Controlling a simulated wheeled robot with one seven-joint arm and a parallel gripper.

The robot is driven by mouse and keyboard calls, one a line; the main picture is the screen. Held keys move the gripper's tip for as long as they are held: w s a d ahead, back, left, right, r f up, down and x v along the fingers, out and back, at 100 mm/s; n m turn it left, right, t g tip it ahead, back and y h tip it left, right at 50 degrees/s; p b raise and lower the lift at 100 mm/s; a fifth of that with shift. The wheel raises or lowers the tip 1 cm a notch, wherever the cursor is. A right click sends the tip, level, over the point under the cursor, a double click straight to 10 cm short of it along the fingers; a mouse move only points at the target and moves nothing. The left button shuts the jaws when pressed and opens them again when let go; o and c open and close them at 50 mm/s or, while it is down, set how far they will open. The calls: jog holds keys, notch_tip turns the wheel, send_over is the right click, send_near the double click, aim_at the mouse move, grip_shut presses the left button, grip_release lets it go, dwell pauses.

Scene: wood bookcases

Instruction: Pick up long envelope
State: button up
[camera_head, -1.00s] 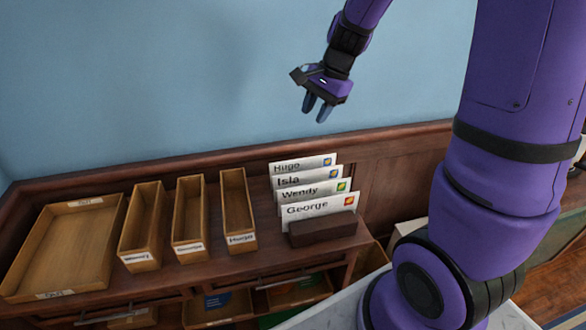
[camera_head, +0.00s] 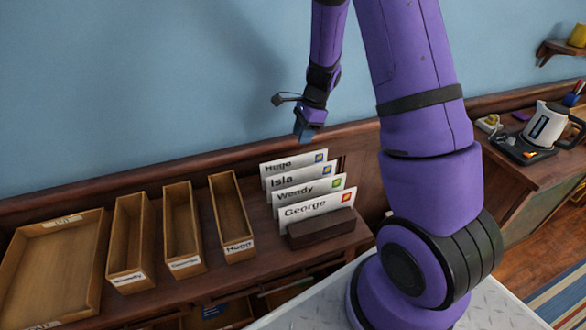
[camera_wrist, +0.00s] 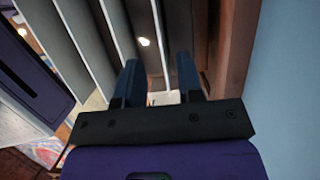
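Several white envelopes stand upright in a dark wooden holder (camera_head: 322,232), one behind another: Hugo (camera_head: 278,165) at the back, then Isla (camera_head: 284,181), Wendy (camera_head: 297,193) and George (camera_head: 307,210) in front. They look alike in shape; I cannot tell which is the long one. My gripper (camera_head: 307,138) points down above and slightly right of the Hugo envelope, near the wall. In the wrist view my gripper (camera_wrist: 159,80) is open and empty. The thin edge of the rearmost envelope (camera_wrist: 157,35) lines up between the fingers, which appear above it.
Narrow labelled wooden boxes (camera_head: 125,277) and a wide tray (camera_head: 47,312) stand left of the envelopes on the dark desk. The blue wall with its wooden rail (camera_head: 225,160) is close behind. A kettle (camera_head: 548,124) stands on a counter at the right.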

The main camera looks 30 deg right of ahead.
aim_at(293, 162)
jog(key=x, duration=1)
jog(key=shift+s+f, duration=0.15)
jog(key=shift+f, duration=0.1)
grip_shut()
